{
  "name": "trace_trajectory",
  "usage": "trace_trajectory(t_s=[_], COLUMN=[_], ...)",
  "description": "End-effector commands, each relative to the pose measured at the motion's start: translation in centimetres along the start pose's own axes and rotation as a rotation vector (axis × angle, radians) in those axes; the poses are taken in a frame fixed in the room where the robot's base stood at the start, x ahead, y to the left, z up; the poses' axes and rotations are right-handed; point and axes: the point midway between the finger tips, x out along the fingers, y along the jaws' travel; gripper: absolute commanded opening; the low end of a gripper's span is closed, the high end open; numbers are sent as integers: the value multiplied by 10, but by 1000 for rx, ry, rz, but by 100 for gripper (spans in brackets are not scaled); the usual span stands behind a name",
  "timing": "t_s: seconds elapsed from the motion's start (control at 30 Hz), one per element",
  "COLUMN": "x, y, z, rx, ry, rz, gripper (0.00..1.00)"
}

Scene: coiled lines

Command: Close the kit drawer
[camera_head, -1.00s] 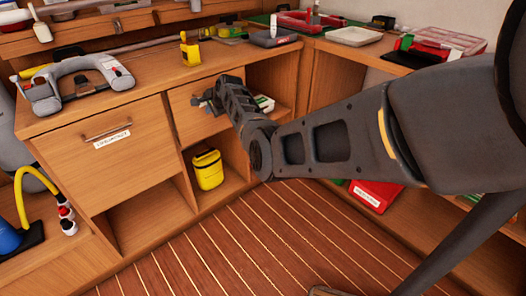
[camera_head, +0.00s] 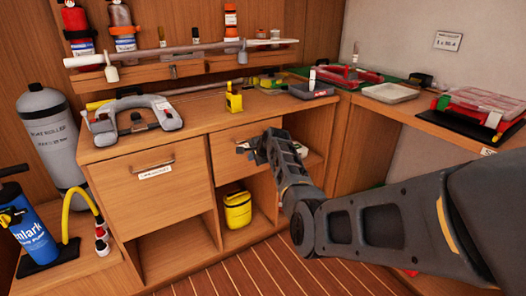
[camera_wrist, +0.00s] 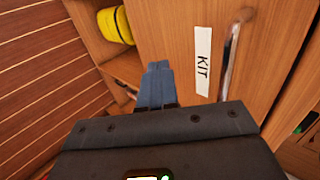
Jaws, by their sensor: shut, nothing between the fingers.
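The kit drawer is the right-hand wooden drawer front (camera_head: 228,165) under the counter, partly hidden by my gripper in the head view. In the wrist view its front (camera_wrist: 178,30) carries a white label reading KIT (camera_wrist: 203,60) and a metal bar handle (camera_wrist: 232,50). My gripper (camera_head: 252,150) is close in front of the drawer; its fingers (camera_wrist: 158,72) are shut and empty, left of the label in the wrist view. I cannot tell whether they touch the front. The drawer looks near flush with the cabinet, but any small gap is hard to judge.
A second labelled drawer (camera_head: 150,190) is to the left. A yellow container (camera_head: 237,210) sits in the open cubby below. The counter (camera_head: 190,112) holds a grey clamp-shaped tool (camera_head: 130,115) and a yellow item (camera_head: 234,98). A side shelf stands at the right.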

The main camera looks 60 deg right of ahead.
Motion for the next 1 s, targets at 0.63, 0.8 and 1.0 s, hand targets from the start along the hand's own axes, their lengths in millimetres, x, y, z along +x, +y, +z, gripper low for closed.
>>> trace_trajectory(t_s=[0.63,0.8,1.0], x=[-76,-78,-77], y=[0,1,9], z=[0,0,4], rx=[1,1,-18], ry=[1,1,4], rz=[0,1,2], gripper=[0,0,0])
